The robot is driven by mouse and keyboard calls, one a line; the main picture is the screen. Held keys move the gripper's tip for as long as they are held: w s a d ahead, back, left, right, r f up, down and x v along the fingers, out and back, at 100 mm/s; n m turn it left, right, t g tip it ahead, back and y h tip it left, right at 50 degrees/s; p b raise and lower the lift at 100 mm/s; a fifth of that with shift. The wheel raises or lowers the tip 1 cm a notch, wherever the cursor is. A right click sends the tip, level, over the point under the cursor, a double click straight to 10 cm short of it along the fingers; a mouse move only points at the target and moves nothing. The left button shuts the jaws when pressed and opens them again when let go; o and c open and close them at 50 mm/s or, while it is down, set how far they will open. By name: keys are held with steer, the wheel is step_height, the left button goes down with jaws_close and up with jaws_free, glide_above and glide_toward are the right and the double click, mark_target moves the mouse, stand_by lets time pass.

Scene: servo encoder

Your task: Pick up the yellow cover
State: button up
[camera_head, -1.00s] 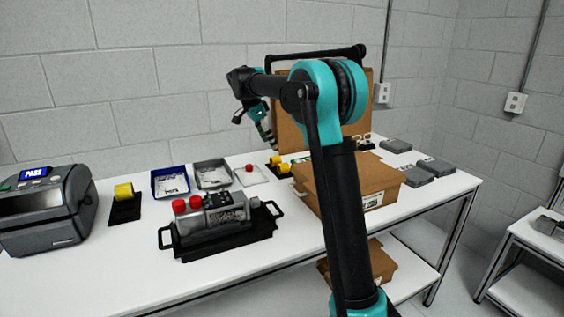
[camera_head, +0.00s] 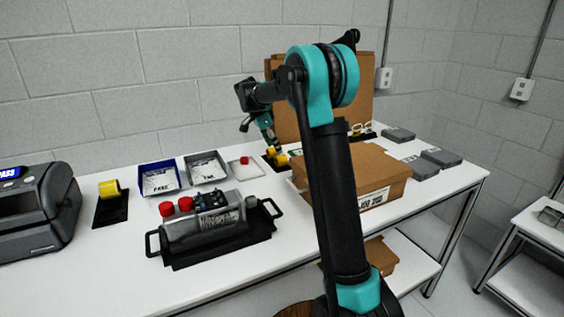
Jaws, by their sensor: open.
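Yellow covers (camera_head: 277,153) sit in a black holder on the white table, left of the cardboard box. Another yellow cylindrical piece (camera_head: 109,189) lies on a black base at the left, next to the printer.
A grey servo unit with red caps (camera_head: 212,222) lies in a black handled tray (camera_head: 263,247). Behind it are a blue bin (camera_head: 160,165), a grey bin (camera_head: 205,157) and a white tray with a red cap (camera_head: 245,170). A cardboard box (camera_head: 350,172) stands right.

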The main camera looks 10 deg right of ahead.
mark_target(281, 156)
steer(key=shift+d+x, duration=0.2)
steer(key=shift+x, duration=1.55)
steer(key=shift+d+x, duration=0.15)
steer(key=shift+x, duration=1.55)
steer(key=shift+r, duration=0.15)
steer(key=c, duration=0.9)
